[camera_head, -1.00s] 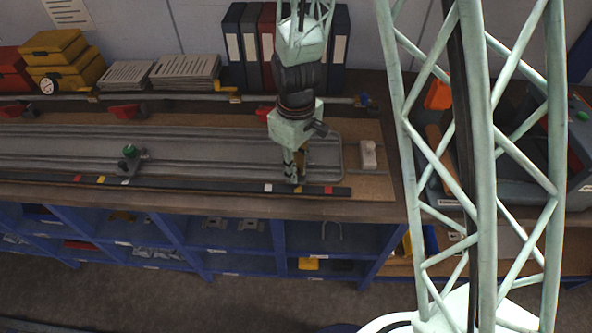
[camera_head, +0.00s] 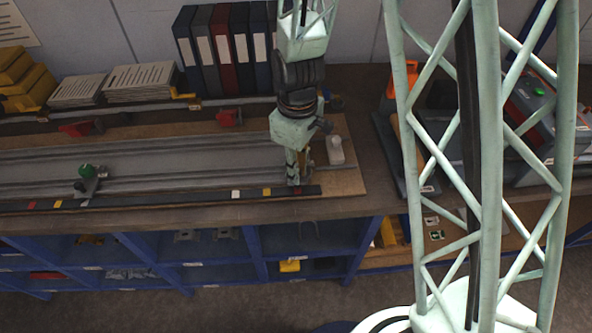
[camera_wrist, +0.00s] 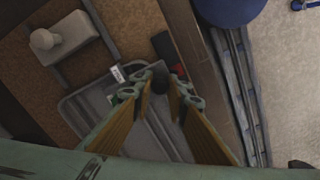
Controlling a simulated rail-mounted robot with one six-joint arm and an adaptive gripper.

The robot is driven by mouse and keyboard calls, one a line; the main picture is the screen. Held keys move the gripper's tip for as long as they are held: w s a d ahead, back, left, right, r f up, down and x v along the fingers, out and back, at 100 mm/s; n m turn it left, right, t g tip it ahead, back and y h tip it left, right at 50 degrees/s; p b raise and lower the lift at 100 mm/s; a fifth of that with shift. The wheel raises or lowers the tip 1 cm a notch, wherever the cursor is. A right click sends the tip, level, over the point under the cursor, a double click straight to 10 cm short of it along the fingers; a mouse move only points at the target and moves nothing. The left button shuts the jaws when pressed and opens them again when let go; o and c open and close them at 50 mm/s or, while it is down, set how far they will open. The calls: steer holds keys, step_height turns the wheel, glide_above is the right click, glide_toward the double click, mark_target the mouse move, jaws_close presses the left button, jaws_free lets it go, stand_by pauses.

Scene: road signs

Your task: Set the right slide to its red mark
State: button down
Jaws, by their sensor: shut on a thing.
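My gripper (camera_head: 293,182) is shut on the right slide, at the right end of the grey track. The slide is mostly hidden by the fingers in the head view. In the wrist view its dark knob (camera_wrist: 159,80) shows between the fingertips (camera_wrist: 160,88). The right red mark (camera_head: 298,190) is on the dark strip (camera_head: 190,197), right at the fingertips. It also shows in the wrist view (camera_wrist: 178,70), beside the knob. A yellow mark (camera_head: 267,191) and a white mark (camera_head: 236,194) are to its left. The left slide (camera_head: 87,178) has a green knob.
A pale block (camera_head: 335,150) stands on the board right of the track. Red pieces (camera_head: 229,118) sit along a rail behind it. Binders (camera_head: 225,50) and stacked plates (camera_head: 140,82) stand at the back. My lattice column covers part of the right side.

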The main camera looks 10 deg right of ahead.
steer(key=c, duration=2.8)
jaws_free()
steer(key=shift+a, duration=0.1)
steer(key=shift+r, duration=0.2)
steer(key=shift+r, duration=5.8)
steer(key=s+d+r+m+t, duration=0.1)
steer(key=s+d+r+m, duration=0.1)
steer(key=s+d+r, duration=0.3)
steer(key=s+r+m+b, duration=0.1)
steer(key=s+r, duration=0.1)
steer(key=r, duration=0.4)
steer(key=s+d+r+m+t, duration=0.1)
steer(key=s+d+r+m, duration=0.1)
steer(key=s+d+r, duration=0.3)
steer(key=s+d+r+m, duration=0.1)
steer(key=s+r+m, duration=0.1)
steer(key=s, duration=0.3)
steer(key=s+d+r+m+t, duration=0.1)
steer(key=s+r, duration=0.2)
steer(key=s, duration=0.2)
steer(key=s+d+r+m+t+b, duration=0.1)
steer(key=s+r+m, duration=0.1)
steer(key=s, duration=0.3)
steer(key=shift+s+d+r+m, duration=0.1)
steer(key=shift+r+m, duration=0.15)
steer(key=shift+m, duration=0.05)
